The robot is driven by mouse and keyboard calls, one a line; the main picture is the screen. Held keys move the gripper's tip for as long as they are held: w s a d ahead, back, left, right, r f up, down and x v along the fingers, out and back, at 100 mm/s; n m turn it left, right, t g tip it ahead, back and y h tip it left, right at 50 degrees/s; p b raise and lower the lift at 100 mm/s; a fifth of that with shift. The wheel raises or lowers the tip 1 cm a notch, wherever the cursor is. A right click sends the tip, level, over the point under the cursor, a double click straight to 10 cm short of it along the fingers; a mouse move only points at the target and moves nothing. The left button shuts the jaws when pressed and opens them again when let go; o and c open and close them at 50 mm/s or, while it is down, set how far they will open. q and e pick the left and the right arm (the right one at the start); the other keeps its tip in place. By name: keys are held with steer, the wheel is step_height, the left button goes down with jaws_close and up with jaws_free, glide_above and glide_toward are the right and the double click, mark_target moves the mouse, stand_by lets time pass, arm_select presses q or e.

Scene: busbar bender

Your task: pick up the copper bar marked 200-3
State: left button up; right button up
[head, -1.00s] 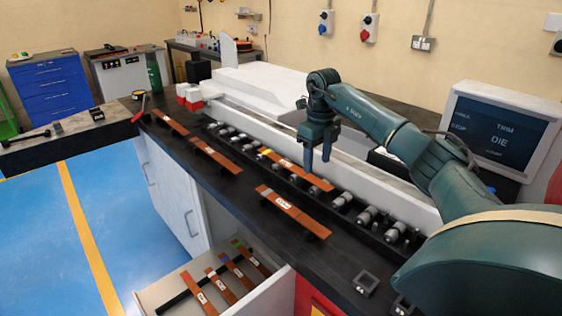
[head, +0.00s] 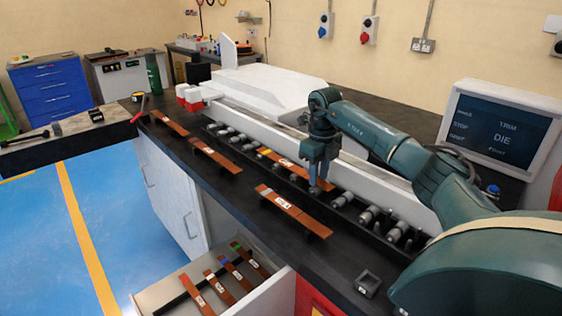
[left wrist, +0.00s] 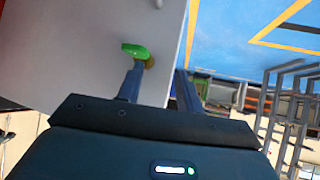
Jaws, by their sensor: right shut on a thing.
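A copper bar (head: 283,162) with a white label and a yellow mark lies along the roller bed. My right gripper (head: 316,188) is down at its near right end, shut on it, and hides that end. Another copper bar (head: 285,205) with a white label lies on the dark bench in front of the rollers. Two more copper bars lie farther left on the bench (head: 215,156) and (head: 170,123). The label writing is too small to read, so I cannot tell which is 200-3. My left gripper (left wrist: 160,82) is open and empty in the left wrist view.
An open drawer (head: 170,290) below the bench holds several labelled bars with coloured marks. A screen (head: 503,135) stands at the right, and a white machine cover (head: 255,85) behind the rollers. A green knob (left wrist: 135,50) is near my left fingers.

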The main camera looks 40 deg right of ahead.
jaws_close()
steer(key=shift+r, duration=0.1)
